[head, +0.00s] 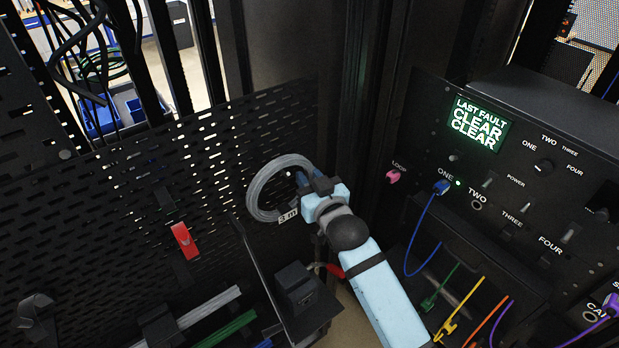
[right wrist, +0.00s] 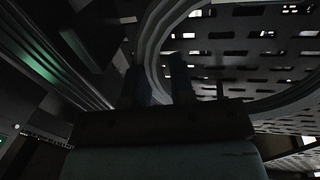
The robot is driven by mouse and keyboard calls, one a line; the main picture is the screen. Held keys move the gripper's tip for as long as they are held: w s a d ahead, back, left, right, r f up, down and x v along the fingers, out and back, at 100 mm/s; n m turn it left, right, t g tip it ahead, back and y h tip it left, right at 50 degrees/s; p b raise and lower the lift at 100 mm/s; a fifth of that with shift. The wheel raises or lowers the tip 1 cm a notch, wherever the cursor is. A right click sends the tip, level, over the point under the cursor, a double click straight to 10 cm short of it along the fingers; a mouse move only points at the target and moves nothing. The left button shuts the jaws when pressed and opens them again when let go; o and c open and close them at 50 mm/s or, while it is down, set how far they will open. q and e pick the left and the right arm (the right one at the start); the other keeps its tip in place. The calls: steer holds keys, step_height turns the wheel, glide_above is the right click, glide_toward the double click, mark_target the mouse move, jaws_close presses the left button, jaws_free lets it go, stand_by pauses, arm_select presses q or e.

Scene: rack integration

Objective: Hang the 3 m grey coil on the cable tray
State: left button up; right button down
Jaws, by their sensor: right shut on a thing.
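The grey coil (head: 257,199) is a ring of cable with a white "3 m" tag (head: 288,217), seen in front of the perforated black cable tray (head: 130,185) in the head view. My right gripper (head: 306,177) is shut on the coil's right side and holds it up close to the tray. In the right wrist view the coil (right wrist: 154,50) runs past the fingers (right wrist: 160,82), with the perforated panel behind it. I cannot tell whether the coil touches the tray or sits on a hook. My left gripper is not in view.
A red clip (head: 184,241) sits on the tray. Below are a black bracket with a box (head: 296,287) and grey and green bars (head: 225,329).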

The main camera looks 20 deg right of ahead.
stand_by(0.6)
steer(key=c, duration=0.9)
jaws_free()
steer(key=shift+f, duration=0.1)
steer(key=s+d+b, duration=0.2)
steer(key=s+b, duration=0.2)
steer(key=s, duration=0.9)
steer(key=s+d+f+g, duration=0.1)
steer(key=s+f+g, duration=0.2)
steer(key=s+f, duration=0.4)
steer(key=s+d+f+n+g, duration=0.1)
steer(key=s+f+g, duration=0.2)
steer(key=f, duration=1.8)
steer(key=s, duration=0.4)
steer(key=shift+g, duration=0.4)
steer(key=shift+s+f, duration=0.1)
